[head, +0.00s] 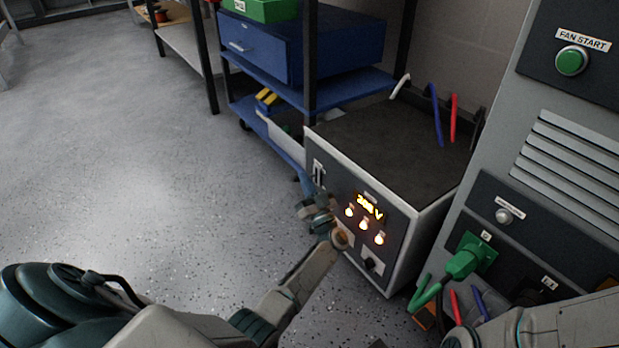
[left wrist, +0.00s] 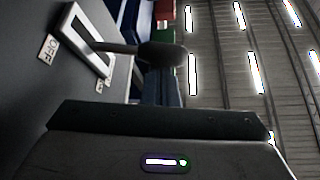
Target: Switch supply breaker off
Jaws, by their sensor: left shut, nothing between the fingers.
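The supply cabinet (head: 425,225) has a dark top and a lit yellow voltage display (head: 370,206). Its breaker slot (head: 318,173) is at the left of the front panel. In the left wrist view the breaker lever (left wrist: 160,54) has a dark rounded grip and sticks out of a pale frame (left wrist: 72,22). An OFF label (left wrist: 48,48) is beside one end of the frame; a second label is too small to read. My left gripper (head: 320,216) is shut and empty, just in front of the panel below the slot. In the wrist view the lever appears apart from it. My right gripper is out of view.
Three lamps (head: 365,225) glow on the panel. A blue shelf cart (head: 300,50) stands behind the cabinet. At right, a grey cabinet (head: 570,145) has a green FAN START button (head: 571,61) and a green plug (head: 464,262). Open floor (head: 150,170) lies left.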

